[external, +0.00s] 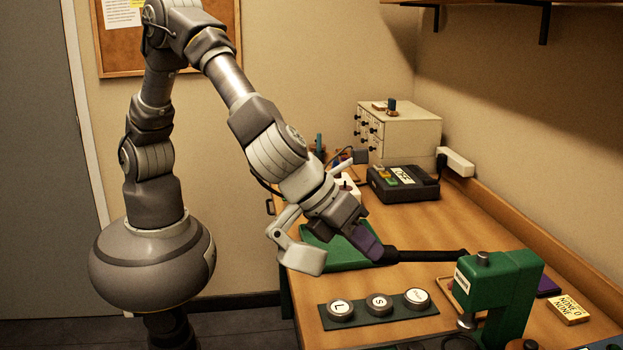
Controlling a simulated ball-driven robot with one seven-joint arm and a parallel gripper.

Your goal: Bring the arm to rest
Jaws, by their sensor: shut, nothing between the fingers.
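My arm rises from its round grey base at the left, bends at the top and reaches down to the right over the table (510,240). My gripper (372,250) is shut, with a purple-grey tip low over the table's left part. It is close to a green mat or tray (325,250) and a black bar (430,256). I cannot tell whether the tip touches either one.
A green press (505,290) stands at the front right. Round buttons on a dark panel (345,325) lie in front of my gripper. A black device (402,184) and a white drawer box (405,130) stand at the back. A shelf (470,3) hangs above. Floor at the left is clear.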

